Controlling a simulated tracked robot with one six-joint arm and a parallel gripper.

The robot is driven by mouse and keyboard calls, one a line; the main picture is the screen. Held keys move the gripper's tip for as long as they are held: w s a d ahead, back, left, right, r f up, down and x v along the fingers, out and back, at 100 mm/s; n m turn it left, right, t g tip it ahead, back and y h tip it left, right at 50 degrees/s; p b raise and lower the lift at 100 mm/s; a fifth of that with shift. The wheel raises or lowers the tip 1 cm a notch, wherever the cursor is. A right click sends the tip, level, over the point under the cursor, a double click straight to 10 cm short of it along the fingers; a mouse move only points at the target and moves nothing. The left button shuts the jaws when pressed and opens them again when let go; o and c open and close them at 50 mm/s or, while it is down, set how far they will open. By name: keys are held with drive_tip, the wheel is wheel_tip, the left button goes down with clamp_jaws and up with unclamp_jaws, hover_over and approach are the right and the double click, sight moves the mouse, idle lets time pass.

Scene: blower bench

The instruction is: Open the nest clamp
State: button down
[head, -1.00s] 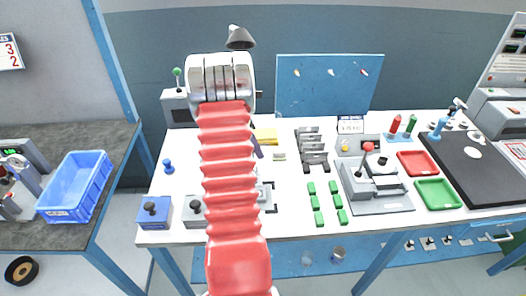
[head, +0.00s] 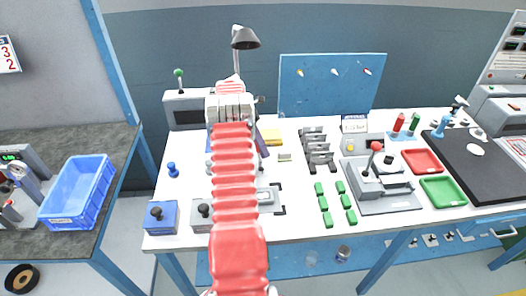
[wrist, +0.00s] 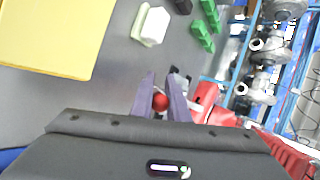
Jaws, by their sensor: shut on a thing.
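In the wrist view, a red ball knob (wrist: 160,102) sits between the two purple fingers of my gripper (wrist: 161,92), which is shut on it. I take it for the nest clamp's handle; the rest of the clamp is mostly hidden below the fingers. In the head view, my red arm covers most of the spot. One purple finger of my gripper (head: 262,145) shows just right of the wrist. Part of a grey fixture (head: 266,198) with black corner brackets shows to the right of my arm.
A yellow box (head: 271,137) and a small pale block (head: 284,157) lie near my gripper. Green blocks (head: 325,202) and black-grey brackets (head: 318,152) stand to the right. A lamp (head: 244,38) stands behind.

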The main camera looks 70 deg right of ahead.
drive_tip(key=shift+f+y, duration=0.15)
drive_tip(key=shift+y, duration=0.15)
idle(0.4)
drive_tip(key=c, duration=1.7)
unclamp_jaws()
drive_tip(key=shift+c, duration=0.2)
